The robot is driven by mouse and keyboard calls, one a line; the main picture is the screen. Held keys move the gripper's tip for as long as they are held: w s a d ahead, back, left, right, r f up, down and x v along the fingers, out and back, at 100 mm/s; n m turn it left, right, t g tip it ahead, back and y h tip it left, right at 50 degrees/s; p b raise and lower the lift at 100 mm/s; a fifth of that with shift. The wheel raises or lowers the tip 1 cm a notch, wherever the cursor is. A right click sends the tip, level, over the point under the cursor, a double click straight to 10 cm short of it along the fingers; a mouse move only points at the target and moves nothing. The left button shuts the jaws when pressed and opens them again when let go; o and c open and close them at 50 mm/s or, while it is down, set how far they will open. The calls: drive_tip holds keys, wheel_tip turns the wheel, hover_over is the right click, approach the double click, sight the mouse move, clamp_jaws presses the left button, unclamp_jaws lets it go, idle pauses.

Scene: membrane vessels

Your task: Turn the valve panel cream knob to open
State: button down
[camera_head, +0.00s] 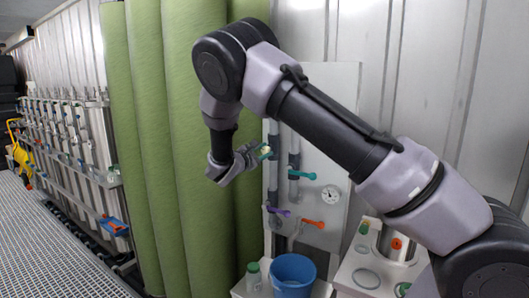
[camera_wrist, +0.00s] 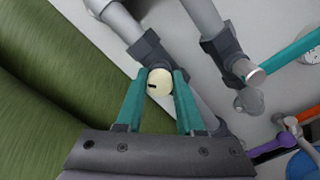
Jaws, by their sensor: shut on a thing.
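The cream knob (camera_wrist: 159,83) is round with a dark mark on its face. It sits on a grey pipe of the white valve panel (camera_head: 335,130). In the wrist view, my gripper (camera_wrist: 157,88) has its two teal fingers on either side of the knob, shut on it. In the head view, my gripper (camera_head: 264,152) is at the panel's left pipe, with a bit of the cream knob (camera_head: 266,149) showing at the fingertips. The wrist hides part of the pipe behind it.
Teal (camera_head: 302,174), purple (camera_head: 279,211) and orange (camera_head: 314,223) handles and a gauge (camera_head: 331,196) are on the panel to the right and below. Green vertical vessels (camera_head: 180,130) rise close on the left.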

drive_tip(key=n, duration=0.5)
drive_tip(key=shift+a+n, duration=0.1)
drive_tip(key=shift+n, duration=0.2)
drive_tip(key=n, duration=0.5)
drive_tip(key=shift+f+n, duration=0.1)
drive_tip(key=shift+n, duration=0.2)
drive_tip(key=c, duration=0.5)
unclamp_jaws()
drive_tip(key=v, duration=1)
drive_tip(key=shift+s+a, duration=0.25)
drive_tip(key=shift+s, duration=0.1)
